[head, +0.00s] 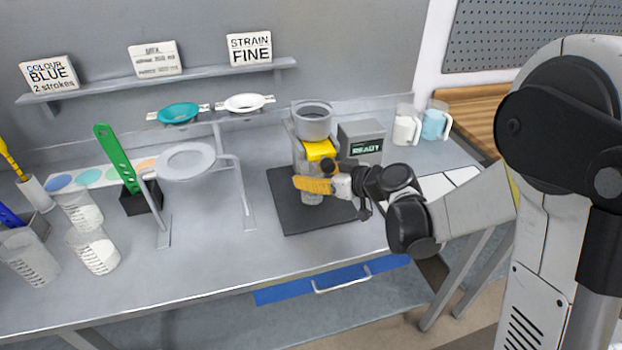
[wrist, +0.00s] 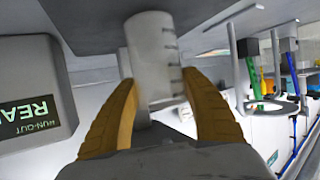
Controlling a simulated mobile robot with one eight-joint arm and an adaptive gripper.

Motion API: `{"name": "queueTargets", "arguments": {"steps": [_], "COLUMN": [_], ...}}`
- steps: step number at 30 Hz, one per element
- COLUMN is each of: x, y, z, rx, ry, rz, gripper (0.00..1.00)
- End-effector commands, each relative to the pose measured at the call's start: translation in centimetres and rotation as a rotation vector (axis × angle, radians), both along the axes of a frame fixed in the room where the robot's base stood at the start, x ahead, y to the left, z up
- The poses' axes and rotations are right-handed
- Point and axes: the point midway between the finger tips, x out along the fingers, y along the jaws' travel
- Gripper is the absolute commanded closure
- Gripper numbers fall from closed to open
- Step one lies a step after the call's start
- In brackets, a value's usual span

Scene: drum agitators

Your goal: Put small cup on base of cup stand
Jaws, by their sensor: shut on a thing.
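The small cup (wrist: 152,50) is clear with dark graduation marks, and it sits between the two tan fingers of my gripper (wrist: 160,76) in the wrist view. My gripper (head: 301,184) is shut on it. In the head view the cup (head: 311,199) shows partly below the fingers, over the dark base (head: 284,219) of the cup stand and under its yellow part (head: 320,150). I cannot tell whether the cup's bottom touches the base. The fingers hide its upper part. A grey round vessel (head: 312,121) tops the stand.
A grey box with a lit READY display (head: 360,143) stands right of the stand. Two handled jugs (head: 408,125) are at the back right. A metal rack with a grey ring (head: 187,161) is at the left, with several clear cups beyond it. The front bench middle is clear.

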Motion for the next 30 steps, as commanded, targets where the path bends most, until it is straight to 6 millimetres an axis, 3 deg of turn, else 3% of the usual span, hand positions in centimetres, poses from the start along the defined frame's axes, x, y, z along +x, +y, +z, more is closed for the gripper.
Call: {"name": "queueTargets", "arguments": {"steps": [11,12,14,25,30], "x": [0.0,0.0,0.0,0.0,-1.7], "y": [-0.1,-0.1,-0.1,-0.1,-2.1], "z": [-0.8,-0.7,-0.7,-0.2,1.0], "rx": [0.0,0.0,0.0,0.0,0.0], "ry": [0.0,0.0,0.0,0.0,0.0], "rz": [-0.001,-0.001,-0.001,-0.001,-0.004], "gripper": [0.64,0.41,0.26,0.26,0.26]}}
